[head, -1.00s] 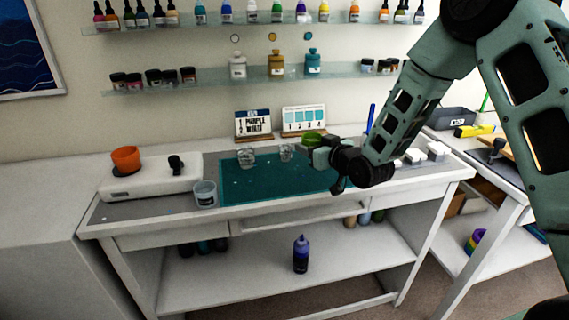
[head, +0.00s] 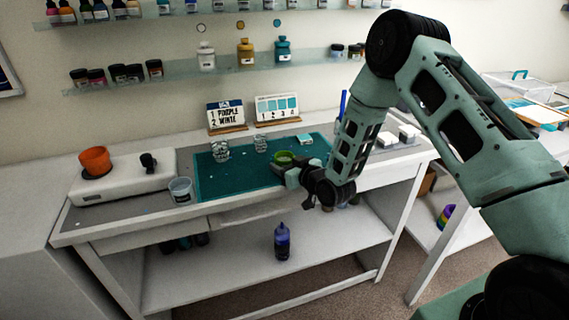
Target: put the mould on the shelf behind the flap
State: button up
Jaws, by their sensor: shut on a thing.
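The mould (head: 284,157) shows as a small round green piece at the fingertips of my gripper (head: 289,168). My gripper is shut on it and holds it over the front right part of the teal mat (head: 240,180), near the bench's front edge. The fingers are small in the view, and the gap below the mould is hard to judge. I cannot make out a flap, or a shelf behind one, in the head view.
Two clear cups (head: 220,150), a plastic cup (head: 180,190) and a white scale (head: 120,180) with an orange cup (head: 95,161) stand on the bench. White blocks (head: 409,134) lie at right. A purple bottle (head: 282,242) stands on the lower shelf. A clear box (head: 518,90) is at far right.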

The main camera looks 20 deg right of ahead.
jog(key=shift+f, duration=0.15)
jog(key=o, duration=1)
